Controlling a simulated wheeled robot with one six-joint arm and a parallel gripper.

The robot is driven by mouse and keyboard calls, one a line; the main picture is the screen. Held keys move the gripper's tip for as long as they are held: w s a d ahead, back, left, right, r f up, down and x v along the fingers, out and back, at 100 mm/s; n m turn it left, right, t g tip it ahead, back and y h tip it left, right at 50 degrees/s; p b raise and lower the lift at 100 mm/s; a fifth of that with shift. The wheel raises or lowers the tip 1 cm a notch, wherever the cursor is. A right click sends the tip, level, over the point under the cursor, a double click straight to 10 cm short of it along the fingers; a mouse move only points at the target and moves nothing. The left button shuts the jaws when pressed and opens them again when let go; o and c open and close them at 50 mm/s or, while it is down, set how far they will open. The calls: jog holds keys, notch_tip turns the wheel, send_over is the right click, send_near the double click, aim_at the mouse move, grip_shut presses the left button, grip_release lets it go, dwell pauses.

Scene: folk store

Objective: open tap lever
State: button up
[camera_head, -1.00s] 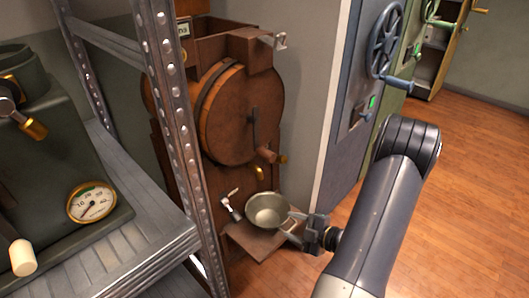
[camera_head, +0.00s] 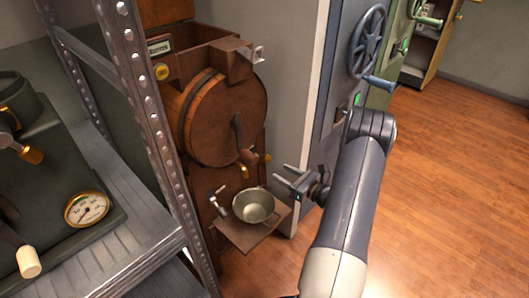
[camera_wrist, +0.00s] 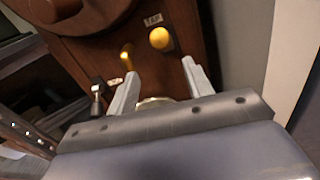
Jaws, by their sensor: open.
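The tap lever with its round brass knob (camera_head: 266,158) is on the lower front of the wooden barrel churn (camera_head: 222,115). In the wrist view the knob (camera_wrist: 160,38) shows beside a small "TAP" label (camera_wrist: 153,20). A brass spout (camera_head: 243,171) is to its left and also shows in the wrist view (camera_wrist: 126,55). My gripper (camera_head: 276,176) is open and empty, to the right of the knob and slightly lower, apart from it. In the wrist view its two fingers (camera_wrist: 160,70) point toward the knob, which lies beyond the gap between their tips.
A metal bowl (camera_head: 237,208) stands on a small wooden shelf (camera_head: 245,236) below the spout. A small metal-and-white lever (camera_head: 218,201) is left of it. A metal rack (camera_head: 150,110) stands at left, a grey cabinet with a handwheel (camera_head: 369,42) at right. The floor at right is clear.

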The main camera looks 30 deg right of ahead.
aim_at(261, 157)
jog(key=w+a, duration=0.1)
jog(key=w, duration=0.2)
jog(key=w+a+n, duration=0.1)
jog(key=w, duration=0.3)
jog(key=w+a+n, duration=0.1)
jog(key=w, duration=0.2)
jog(key=shift+w+a+r+b, duration=0.35)
jog(key=shift+w+a+r, duration=0.05)
jog(key=shift+c, duration=0.2)
grip_shut()
